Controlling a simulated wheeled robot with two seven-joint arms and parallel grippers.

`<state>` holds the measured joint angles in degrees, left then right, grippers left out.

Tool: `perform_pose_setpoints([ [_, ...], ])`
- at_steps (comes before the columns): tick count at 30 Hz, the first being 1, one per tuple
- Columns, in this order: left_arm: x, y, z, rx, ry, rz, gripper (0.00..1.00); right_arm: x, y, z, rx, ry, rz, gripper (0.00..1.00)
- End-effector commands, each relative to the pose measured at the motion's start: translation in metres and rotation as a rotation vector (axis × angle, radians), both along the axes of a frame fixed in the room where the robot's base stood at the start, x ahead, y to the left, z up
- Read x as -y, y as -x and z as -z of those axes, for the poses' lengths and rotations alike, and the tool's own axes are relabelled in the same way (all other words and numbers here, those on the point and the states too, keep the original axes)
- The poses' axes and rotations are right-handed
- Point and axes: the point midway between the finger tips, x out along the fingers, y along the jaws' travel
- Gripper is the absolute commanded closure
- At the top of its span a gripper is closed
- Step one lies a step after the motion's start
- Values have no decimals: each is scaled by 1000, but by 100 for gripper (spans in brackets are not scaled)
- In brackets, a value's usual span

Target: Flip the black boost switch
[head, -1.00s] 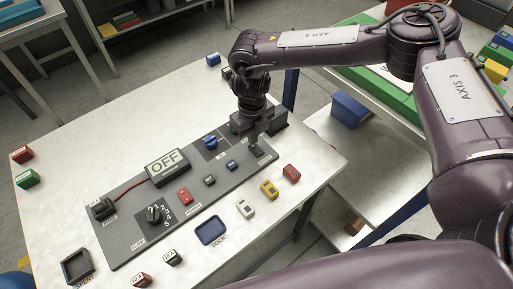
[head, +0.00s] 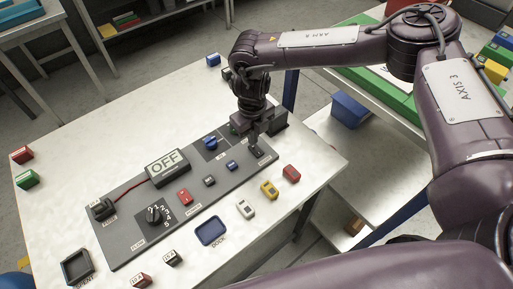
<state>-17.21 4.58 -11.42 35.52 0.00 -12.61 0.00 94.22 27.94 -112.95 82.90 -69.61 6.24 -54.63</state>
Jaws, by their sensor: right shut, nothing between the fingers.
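A grey control panel (head: 122,238) lies on the white table. My right gripper (head: 254,143) is shut and empty, pointing down at the panel's far right end. A small black switch (head: 257,151) sits right under its fingertips, partly hidden by them. I cannot tell whether they touch, or which way the switch is tipped. My left gripper is not in view.
Loose on the white table (head: 110,145) are a yellow block (head: 269,189), a red block (head: 291,173), a pale block (head: 245,208), a blue dock tray (head: 211,231) and a black spent tray (head: 77,267). A dark box (head: 276,118) stands close behind the gripper.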

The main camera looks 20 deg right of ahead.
Motion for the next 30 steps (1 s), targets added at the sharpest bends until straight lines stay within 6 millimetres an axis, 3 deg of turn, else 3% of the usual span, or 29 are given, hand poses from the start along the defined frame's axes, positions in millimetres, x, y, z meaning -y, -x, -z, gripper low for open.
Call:
perform_pose_setpoints([
  [30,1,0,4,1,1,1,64,0,0,6,0,0,0,100],
])
